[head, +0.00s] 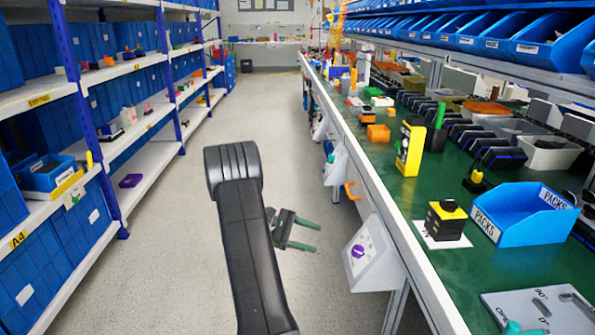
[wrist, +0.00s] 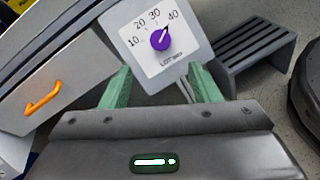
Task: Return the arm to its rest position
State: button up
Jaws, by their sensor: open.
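My gripper (head: 318,237) hangs over the aisle floor, left of the switch box, with its two green fingers apart and nothing between them. In the wrist view, my gripper (wrist: 159,70) also shows open. The rotary switch box (head: 378,262) is light grey and fixed to the side of the workbench. Its purple knob (head: 358,251) faces the aisle, and my fingers are clear of it. In the wrist view the knob (wrist: 160,39) sits on a white dial marked 10 to 40. Its pointer is turned to the upper right, toward the 40 side.
The green-topped workbench (head: 440,270) runs along the right, with a blue bin (head: 525,228) and small parts on it. Shelves of blue boxes (head: 40,250) line the left. The aisle floor (head: 250,115) is clear.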

aim_at(355, 250)
jog(key=b+x, duration=0.2)
jog(key=x, duration=1)
